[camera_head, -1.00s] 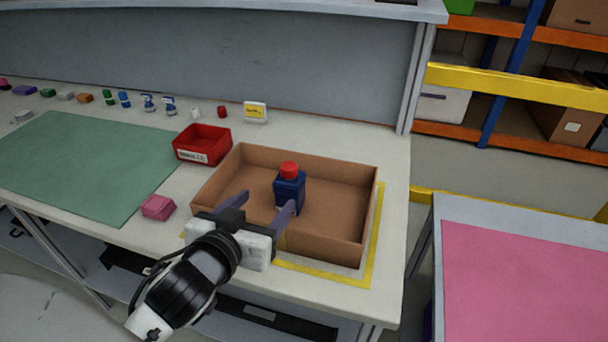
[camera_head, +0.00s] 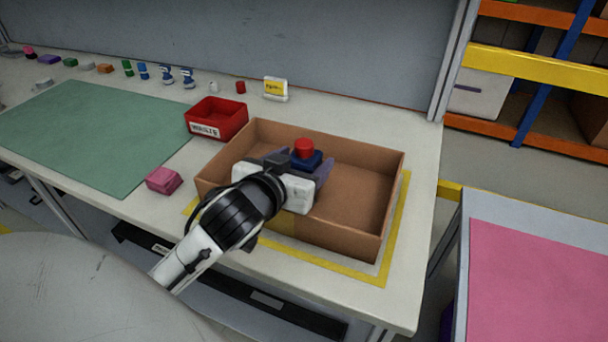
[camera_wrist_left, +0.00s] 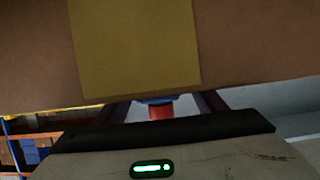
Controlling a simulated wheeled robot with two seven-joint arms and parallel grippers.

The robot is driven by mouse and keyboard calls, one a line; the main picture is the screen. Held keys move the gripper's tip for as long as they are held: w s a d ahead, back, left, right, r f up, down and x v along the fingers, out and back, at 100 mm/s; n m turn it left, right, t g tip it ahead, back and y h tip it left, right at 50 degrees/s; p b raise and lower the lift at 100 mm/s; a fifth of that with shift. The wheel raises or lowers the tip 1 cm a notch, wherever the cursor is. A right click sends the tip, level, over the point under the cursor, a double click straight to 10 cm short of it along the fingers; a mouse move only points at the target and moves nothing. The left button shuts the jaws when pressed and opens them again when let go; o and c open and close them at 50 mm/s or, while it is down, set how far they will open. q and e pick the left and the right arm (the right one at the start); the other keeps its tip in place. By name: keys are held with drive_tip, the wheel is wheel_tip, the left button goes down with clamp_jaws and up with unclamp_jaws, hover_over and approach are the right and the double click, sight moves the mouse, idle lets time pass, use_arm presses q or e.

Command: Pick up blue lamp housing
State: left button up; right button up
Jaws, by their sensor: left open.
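The blue lamp housing (camera_head: 308,161), with a red cap (camera_head: 304,147) on top, stands upright in the brown cardboard box (camera_head: 262,131). My left gripper (camera_head: 300,163) is over the near part of the box, with its purple fingers apart on either side of the housing. The gripper body hides the housing's lower part, and I cannot tell whether the fingers touch it. In the left wrist view, slivers of the housing (camera_wrist_left: 155,101) and red cap (camera_wrist_left: 161,111) show between the fingers. My right gripper is out of view.
A red waste bin (camera_head: 217,118) stands at the box's left back corner. A pink block (camera_head: 163,180) lies left of the box, by a green mat (camera_head: 100,135). Several small parts line the back of the table. The box's right part is empty.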

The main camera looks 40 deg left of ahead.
use_arm(q)
drive_tip(key=shift+x, duration=1.95)
drive_tip(key=shift+d+f, duration=0.1)
drive_tip(key=shift+d, duration=0.05)
drive_tip(key=c, duration=1.2)
